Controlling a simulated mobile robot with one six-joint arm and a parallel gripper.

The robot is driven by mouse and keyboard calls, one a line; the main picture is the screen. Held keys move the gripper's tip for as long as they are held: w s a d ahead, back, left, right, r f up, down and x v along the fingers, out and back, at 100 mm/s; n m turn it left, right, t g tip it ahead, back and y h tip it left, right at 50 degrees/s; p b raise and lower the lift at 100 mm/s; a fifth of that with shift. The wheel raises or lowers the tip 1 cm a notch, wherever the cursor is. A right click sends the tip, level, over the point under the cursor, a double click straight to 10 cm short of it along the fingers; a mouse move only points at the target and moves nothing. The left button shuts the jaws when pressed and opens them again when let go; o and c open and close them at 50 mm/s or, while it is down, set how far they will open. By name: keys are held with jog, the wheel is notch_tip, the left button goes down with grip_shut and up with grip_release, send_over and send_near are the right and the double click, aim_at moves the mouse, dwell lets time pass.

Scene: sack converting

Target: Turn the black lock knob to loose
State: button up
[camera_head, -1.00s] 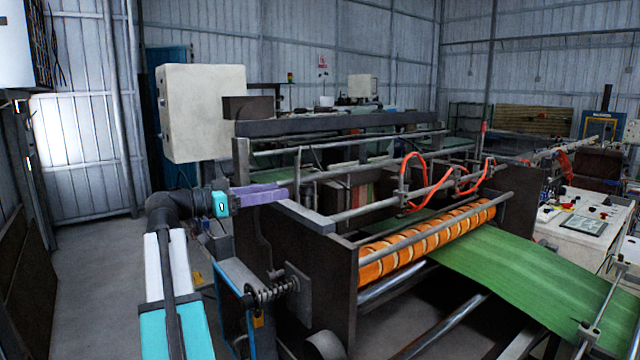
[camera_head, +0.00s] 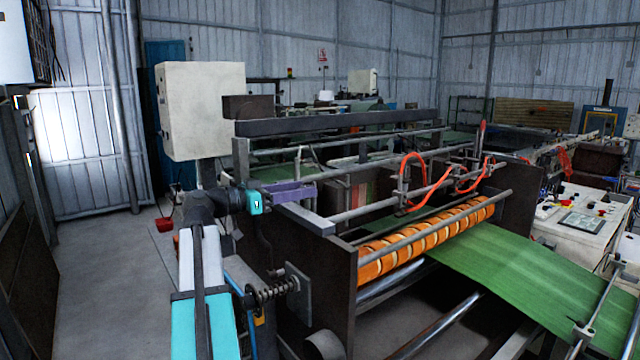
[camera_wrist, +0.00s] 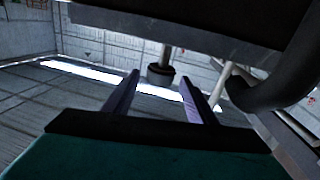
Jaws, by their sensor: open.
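My gripper (camera_head: 314,191) reaches over the near left corner of the machine frame in the head view. Its purple fingers also show in the wrist view (camera_wrist: 160,80), open and apart with nothing between them. In the wrist view a small dark round knob (camera_wrist: 160,75) on a pale stem appears beyond the fingertips, in line with the gap. It looks like the black lock knob, and the fingers do not appear to touch it. I cannot make out the knob in the head view, nor which way it is turned.
A dark beam (camera_wrist: 190,25) crosses above the fingers in the wrist view, with a thick dark curved part (camera_wrist: 275,90) at right. In the head view, orange rollers (camera_head: 425,232) and a green sheet (camera_head: 520,265) lie right. A pale cabinet (camera_head: 203,110) stands behind my arm.

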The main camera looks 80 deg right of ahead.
jog(key=p+x, duration=0.2)
jog(key=x, duration=0.4)
jog(key=shift+s, duration=0.15)
jog(key=shift+d, duration=0.15)
jog(key=c, duration=1.1)
